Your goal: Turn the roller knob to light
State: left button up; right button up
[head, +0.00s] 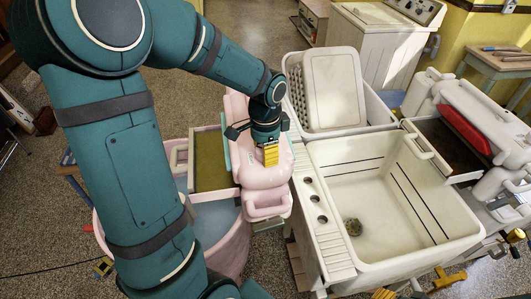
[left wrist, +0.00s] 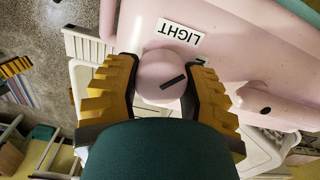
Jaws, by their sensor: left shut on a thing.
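The pink wringer head (head: 262,165) stands over the pink washer tub (head: 230,245) in the head view. In the left wrist view, the round pink roller knob (left wrist: 158,70) has a dark pointer line on its lower right face, tilted up to the right. A white LIGHT label (left wrist: 181,33), upside down in this view, lies just beyond the knob, up and to the right. My left gripper (head: 270,154) is at the wringer head, its yellow fingers on both sides of the knob and shut on it. The fingers hide the knob in the head view. My right gripper is out of view.
An olive-floored tray (head: 210,158) adjoins the wringer on the left. A white wringer machine (head: 485,120) is at the far right. Speckled floor is open behind and left.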

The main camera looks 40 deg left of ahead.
pick_arm(q)
jog(key=n, duration=0.3)
jog(key=shift+f+n+b, duration=0.1)
jog(key=shift+n+b, duration=0.2)
jog(key=shift+b, duration=0.05)
jog(key=shift+a+n, duration=0.1)
jog(key=shift+n, duration=1.6)
jog(key=o, duration=1.2)
notch_tip(320, 180, up, 12)
jog(key=shift+r, duration=0.1)
